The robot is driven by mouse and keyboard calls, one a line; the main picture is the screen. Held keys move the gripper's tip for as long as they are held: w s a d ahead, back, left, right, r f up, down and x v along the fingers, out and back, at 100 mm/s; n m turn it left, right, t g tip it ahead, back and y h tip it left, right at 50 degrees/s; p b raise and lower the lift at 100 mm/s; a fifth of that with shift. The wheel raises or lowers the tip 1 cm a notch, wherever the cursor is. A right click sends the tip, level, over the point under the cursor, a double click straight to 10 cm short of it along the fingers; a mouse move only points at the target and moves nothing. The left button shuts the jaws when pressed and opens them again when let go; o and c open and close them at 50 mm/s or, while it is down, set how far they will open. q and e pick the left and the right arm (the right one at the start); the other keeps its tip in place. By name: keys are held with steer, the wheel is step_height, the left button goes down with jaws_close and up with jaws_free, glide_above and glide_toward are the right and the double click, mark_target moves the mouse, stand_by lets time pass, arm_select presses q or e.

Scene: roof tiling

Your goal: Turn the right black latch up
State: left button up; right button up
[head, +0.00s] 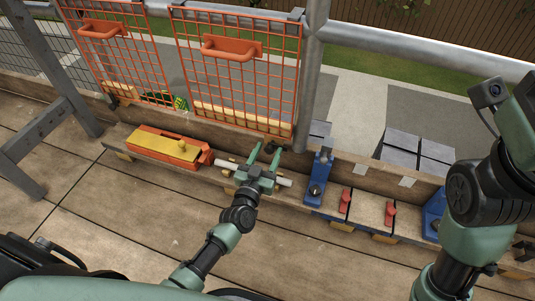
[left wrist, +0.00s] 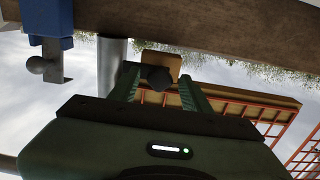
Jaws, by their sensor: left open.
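The right black latch (head: 272,149) is a small dark piece at the lower right corner of the right orange mesh gate (head: 240,75). In the left wrist view it shows as a dark rounded knob (left wrist: 157,78) in front of a wooden block (left wrist: 170,63). My left gripper (head: 267,157) is open, its green fingers at the latch. In the left wrist view the latch appears between the two fingers (left wrist: 160,90); I cannot tell whether they touch it. The exact angle of the latch is unclear.
A yellow and orange tool (head: 165,146) lies left of my left gripper on a low plank. A grey post (head: 311,85) rises just right of the gate. The floor in front is clear.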

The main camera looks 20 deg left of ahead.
arm_select(q)
jaws_close()
